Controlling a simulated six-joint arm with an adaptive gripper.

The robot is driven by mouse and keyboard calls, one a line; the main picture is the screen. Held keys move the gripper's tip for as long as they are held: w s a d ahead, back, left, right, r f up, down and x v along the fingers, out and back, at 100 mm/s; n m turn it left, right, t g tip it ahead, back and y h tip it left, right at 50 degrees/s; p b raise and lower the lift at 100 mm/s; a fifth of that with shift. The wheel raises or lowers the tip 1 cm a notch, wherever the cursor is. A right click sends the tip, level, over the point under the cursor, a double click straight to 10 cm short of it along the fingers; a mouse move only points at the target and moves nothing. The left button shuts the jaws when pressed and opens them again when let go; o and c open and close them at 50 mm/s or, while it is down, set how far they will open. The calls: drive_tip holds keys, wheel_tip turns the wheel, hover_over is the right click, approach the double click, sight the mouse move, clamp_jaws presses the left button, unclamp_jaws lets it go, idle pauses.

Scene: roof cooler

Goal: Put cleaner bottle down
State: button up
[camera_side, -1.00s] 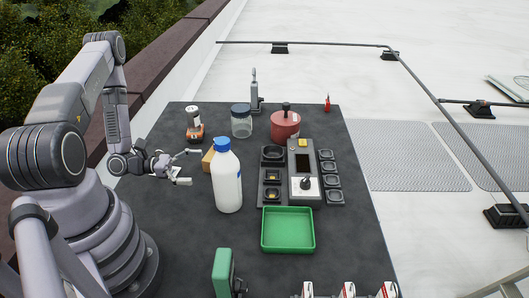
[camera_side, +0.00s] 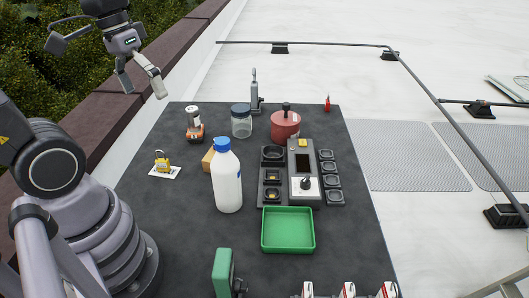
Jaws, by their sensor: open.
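The cleaner bottle (camera_side: 228,183), white with a blue cap, stands upright on the dark mat (camera_side: 165,230), left of the grey compartment unit. My gripper (camera_side: 142,88) is open and empty. It is raised at the upper left, well apart from the bottle, with its fingers pointing down and to the right.
A green tray (camera_side: 288,230) lies right of the bottle and nearer the camera. A tan block (camera_side: 208,160) is just behind the bottle. A yellow padlock-like item (camera_side: 162,163) is on a white card at left. A jar (camera_side: 241,122) and red pot (camera_side: 285,126) stand farther back.

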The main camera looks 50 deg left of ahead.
drive_tip(key=r+t, duration=0.1)
drive_tip(key=s+r+m+t+y, duration=0.1)
drive_tip(key=r, duration=0.1)
drive_tip(key=s+a+r+m+t+y, duration=0.1)
drive_tip(key=t, duration=0.1)
drive_tip(key=shift+r, duration=0.35)
idle(0.9)
